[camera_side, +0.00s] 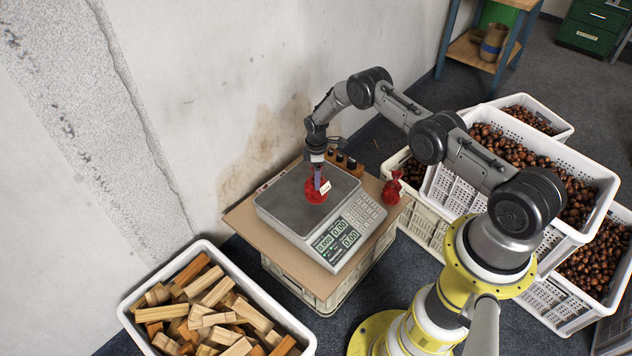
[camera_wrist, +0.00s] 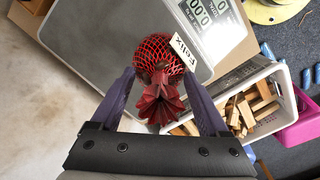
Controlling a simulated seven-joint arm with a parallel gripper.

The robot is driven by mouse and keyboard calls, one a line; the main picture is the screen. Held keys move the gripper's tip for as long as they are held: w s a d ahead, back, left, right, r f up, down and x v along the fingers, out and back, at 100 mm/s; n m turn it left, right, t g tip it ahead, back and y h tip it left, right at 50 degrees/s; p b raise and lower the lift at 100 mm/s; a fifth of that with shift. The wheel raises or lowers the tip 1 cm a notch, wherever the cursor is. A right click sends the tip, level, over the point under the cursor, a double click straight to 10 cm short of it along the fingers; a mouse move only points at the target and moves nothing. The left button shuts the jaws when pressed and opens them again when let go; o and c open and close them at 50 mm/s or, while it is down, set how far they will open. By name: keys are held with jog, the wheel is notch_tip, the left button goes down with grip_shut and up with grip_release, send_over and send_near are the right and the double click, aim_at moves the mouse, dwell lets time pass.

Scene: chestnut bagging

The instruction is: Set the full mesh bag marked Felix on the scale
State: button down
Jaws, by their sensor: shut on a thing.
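The red mesh bag marked Felix (camera_side: 316,192) is full, with a white name tag; in the wrist view the bag (camera_wrist: 157,52) has its gathered red top between my two purple fingers. My gripper (camera_side: 320,180) is shut on this bag, and in the wrist view my gripper (camera_wrist: 158,82) points down at it. The scale (camera_side: 282,208) has a flat grey plate, and the bag is over this plate. I cannot tell whether the bag's underside touches the plate. The scale's display (camera_side: 336,240) shows zeros.
Another red bag (camera_side: 391,192) stands on the board (camera_side: 241,221) right of the scale. A small wooden block (camera_side: 352,167) with dark pieces is behind the scale. A white crate of wood (camera_side: 130,309) is at front left; white crates of chestnuts (camera_side: 554,241) are at right.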

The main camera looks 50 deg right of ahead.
jog(key=shift+w+f, duration=0.2)
jog(key=shift+f, duration=1.5)
grip_release()
jog(key=shift+f, duration=0.1)
notch_tip(320, 180, up, 12)
jog(key=shift+r, duration=0.25)
